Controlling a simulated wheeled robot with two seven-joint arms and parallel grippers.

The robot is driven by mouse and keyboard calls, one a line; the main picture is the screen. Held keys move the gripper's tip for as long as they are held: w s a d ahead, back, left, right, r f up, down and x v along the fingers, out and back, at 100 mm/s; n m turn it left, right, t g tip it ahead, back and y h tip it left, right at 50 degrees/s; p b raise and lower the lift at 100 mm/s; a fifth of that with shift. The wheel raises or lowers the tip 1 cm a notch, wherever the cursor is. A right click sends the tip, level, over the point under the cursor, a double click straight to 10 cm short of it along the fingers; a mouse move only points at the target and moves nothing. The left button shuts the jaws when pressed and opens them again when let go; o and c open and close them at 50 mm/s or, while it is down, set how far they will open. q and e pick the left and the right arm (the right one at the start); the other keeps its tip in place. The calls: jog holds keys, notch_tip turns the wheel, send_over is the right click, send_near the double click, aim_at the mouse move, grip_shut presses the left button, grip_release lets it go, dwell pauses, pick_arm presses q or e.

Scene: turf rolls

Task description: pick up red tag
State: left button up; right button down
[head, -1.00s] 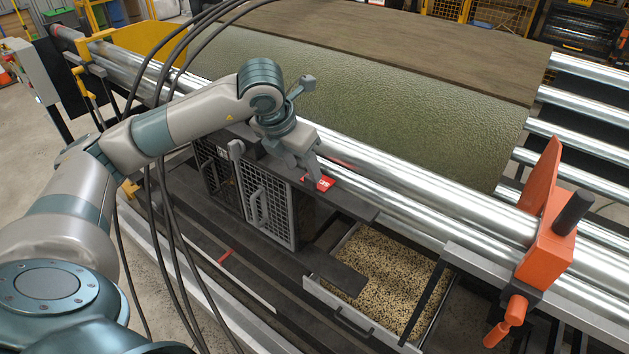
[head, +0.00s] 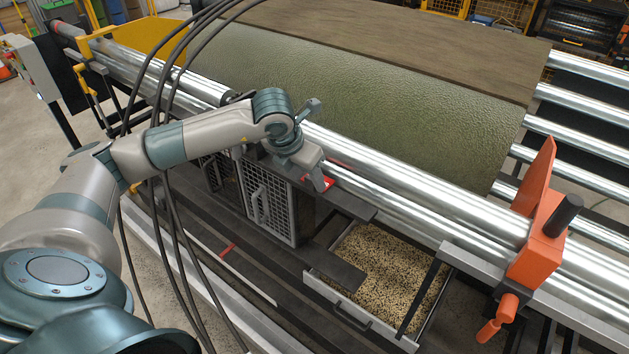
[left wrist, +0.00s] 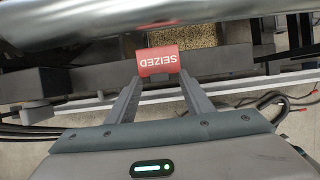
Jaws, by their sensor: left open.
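The red tag (head: 328,184) sits on the dark ledge beside the steel rollers, partly hidden by my gripper in the head view. In the left wrist view the tag (left wrist: 158,60) is red with the white word "SEIZED", upside down. My left gripper (head: 317,184) is right over the tag from the left. In the left wrist view its two fingers (left wrist: 158,78) stand apart, with their tips at the tag's near corners. I cannot tell whether they touch it. My right gripper is not in view.
Long steel rollers (head: 420,198) run just behind the ledge, with green turf (head: 370,105) beyond. A tray of grain (head: 385,275) lies below at right. A mesh guard (head: 268,205) stands below my gripper. An orange clamp (head: 540,240) stands on the rollers at right.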

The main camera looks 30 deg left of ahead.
pick_arm(q)
jog(key=c, duration=1.1)
jog(key=shift+r, duration=0.1)
jog(key=shift+w+d+r+b, duration=0.1)
jog(key=shift+d+r+b, duration=1.55)
jog(key=shift+d+r, duration=1.2)
jog(key=shift+d+r+b, duration=1.65)
jog(key=shift+d+r, duration=0.95)
jog(key=shift+d, duration=0.4)
